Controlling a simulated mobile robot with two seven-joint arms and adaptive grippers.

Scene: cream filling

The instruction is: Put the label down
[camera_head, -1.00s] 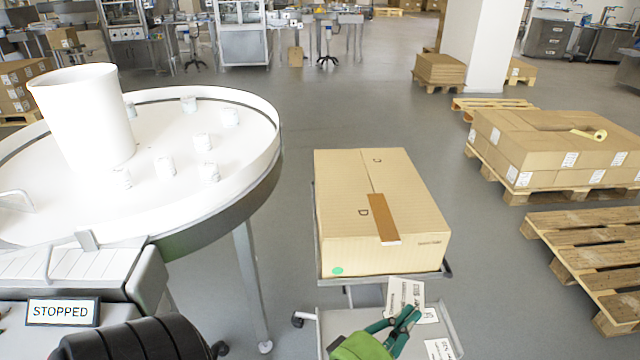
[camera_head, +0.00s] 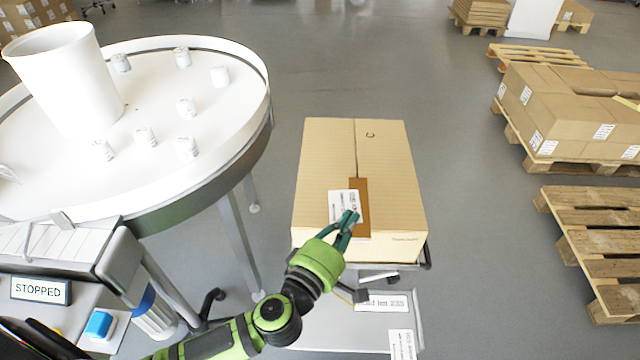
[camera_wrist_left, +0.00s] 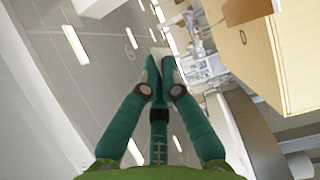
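My left gripper (camera_head: 349,218) comes in from the lower left, its teal fingers closed on a white printed label (camera_head: 343,203). In the head view the label overlaps the top of the cardboard box (camera_head: 398,170), beside the brown tape strip (camera_head: 361,187); whether it touches the box is unclear there. In the left wrist view the fingers (camera_wrist_left: 159,60) meet at the tips, with a pale edge of the label between them. The box (camera_wrist_left: 252,60) shows there at upper right, apart from the fingers. My right gripper is not in view.
The box stands on a trolley; more printed labels (camera_head: 385,301) lie on its lower shelf. A round white table (camera_head: 255,115) with a tall white container (camera_head: 70,80) and several small jars stands left. Pallets (camera_head: 600,240) are at right. Floor between is clear.

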